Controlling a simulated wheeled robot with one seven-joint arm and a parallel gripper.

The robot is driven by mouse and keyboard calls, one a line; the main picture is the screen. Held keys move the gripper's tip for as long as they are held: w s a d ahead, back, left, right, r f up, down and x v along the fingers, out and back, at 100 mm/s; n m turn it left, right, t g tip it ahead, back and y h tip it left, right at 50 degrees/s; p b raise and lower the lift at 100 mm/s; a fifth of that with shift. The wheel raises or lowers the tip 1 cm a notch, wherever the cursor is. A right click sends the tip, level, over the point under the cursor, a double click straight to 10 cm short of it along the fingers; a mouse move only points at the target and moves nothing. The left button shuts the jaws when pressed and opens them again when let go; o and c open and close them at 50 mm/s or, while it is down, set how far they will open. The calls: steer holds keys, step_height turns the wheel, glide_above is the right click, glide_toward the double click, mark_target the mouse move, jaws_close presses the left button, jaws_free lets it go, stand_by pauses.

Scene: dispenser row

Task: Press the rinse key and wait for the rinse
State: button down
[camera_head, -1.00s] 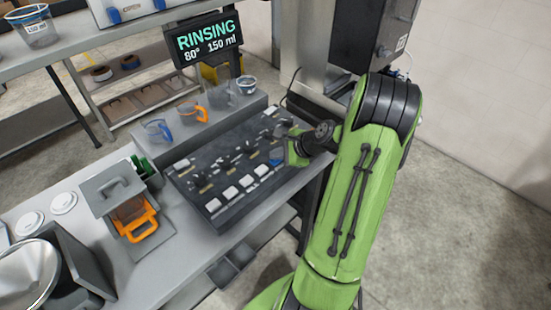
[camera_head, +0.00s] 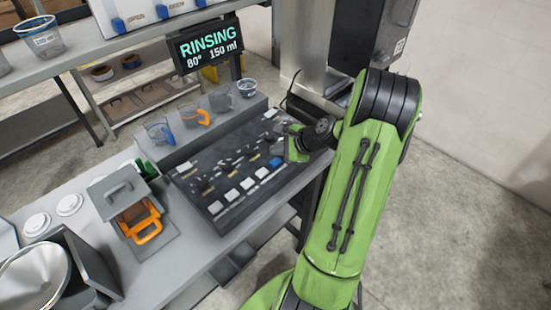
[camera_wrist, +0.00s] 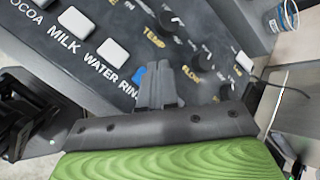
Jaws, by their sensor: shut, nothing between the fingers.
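The rinse key is the blue key (camera_head: 276,163) at the right end of the row of white keys on the dark control panel (camera_head: 187,183). In the wrist view the blue key (camera_wrist: 139,76) shows beside the fingers, partly hidden by them, near the end of the printed labels. My gripper (camera_wrist: 165,68) is shut and empty, its fingertips over the panel just right of the blue key. I cannot tell whether they touch the panel. In the head view my gripper (camera_head: 285,131) is at the panel's right side. The display (camera_head: 208,47) reads "RINSING 80° 150 ml".
Black knobs (camera_wrist: 171,22) stand on the panel near my fingers. Jugs, one with an orange handle (camera_head: 193,116), and a small cup (camera_head: 247,88) stand on the ledge behind. An orange-handled container (camera_head: 141,224) sits left of the panel. Open floor lies to the right.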

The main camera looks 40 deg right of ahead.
mark_target(278, 163)
step_height(278, 163, up, 4)
steer(key=p, duration=0.3)
steer(key=shift+f, duration=0.15)
steer(key=s+a+r+n+g+h, duration=0.1)
steer(key=s+a+r+n+g, duration=0.1)
steer(key=a+r+n, duration=0.6)
steer(key=s+a+r+n+g, duration=0.1)
steer(key=a+r+n+g, duration=0.3)
steer(key=a, duration=0.6)
steer(key=s+a+r+n+t, duration=0.1)
steer(key=s+a+r+n, duration=0.1)
steer(key=s+a+n, duration=0.2)
steer(key=s+a+r+n+t+h, duration=0.1)
steer(key=s+a+n, duration=0.3)
steer(key=s+n, duration=0.4)
steer(key=s+r, duration=0.1)
steer(key=s, duration=0.3)
steer(key=shift+r+t, duration=0.15)
steer(key=shift+t, duration=0.15)
